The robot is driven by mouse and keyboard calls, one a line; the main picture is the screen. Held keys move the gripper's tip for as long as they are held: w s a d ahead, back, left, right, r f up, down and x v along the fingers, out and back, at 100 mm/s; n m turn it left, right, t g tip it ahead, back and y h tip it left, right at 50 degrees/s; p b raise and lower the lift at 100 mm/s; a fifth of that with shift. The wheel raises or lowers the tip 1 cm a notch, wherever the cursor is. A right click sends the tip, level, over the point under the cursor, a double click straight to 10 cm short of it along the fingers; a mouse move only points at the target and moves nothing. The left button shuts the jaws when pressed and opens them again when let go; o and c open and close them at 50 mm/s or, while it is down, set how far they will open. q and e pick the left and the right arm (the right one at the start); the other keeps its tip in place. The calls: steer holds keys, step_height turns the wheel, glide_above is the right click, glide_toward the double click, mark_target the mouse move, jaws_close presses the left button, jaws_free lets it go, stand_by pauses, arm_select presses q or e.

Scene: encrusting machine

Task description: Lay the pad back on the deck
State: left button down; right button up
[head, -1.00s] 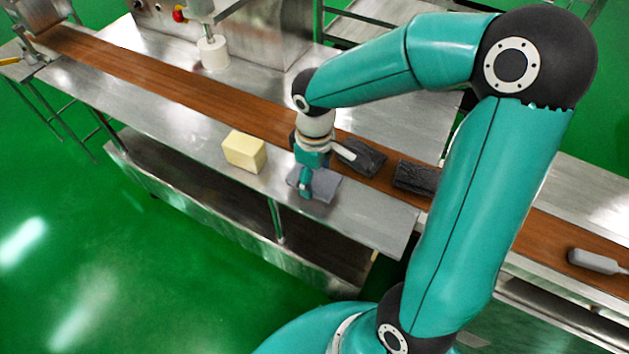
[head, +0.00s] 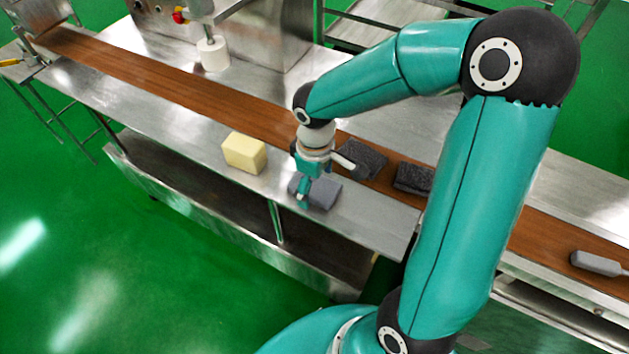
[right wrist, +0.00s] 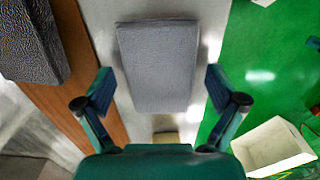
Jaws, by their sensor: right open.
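A flat grey pad (head: 325,194) lies on the bare metal deck (head: 372,222), right of a pale yellow block (head: 244,152). In the right wrist view the pad (right wrist: 158,65) shows upright in the picture, its top face plain. My right gripper (head: 326,182) is low over the pad. Its fingers are spread to either side in the right wrist view (right wrist: 158,80), with a gap on both sides. It is open. In the head view the gripper hides part of the pad. My left gripper is out of view.
Dark textured slabs (head: 413,179) lie on the brown belt (head: 165,82) behind the deck; one is close to the gripper. A grey tool (head: 597,263) lies on the belt at the right. The deck's front edge drops to the green floor.

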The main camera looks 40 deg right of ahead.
mark_target(315, 185)
steer(key=shift+r, duration=0.15)
steer(key=shift+r, duration=0.2)
step_height(315, 185, up, 12)
steer(key=p, duration=0.2)
steer(key=shift+f, duration=0.2)
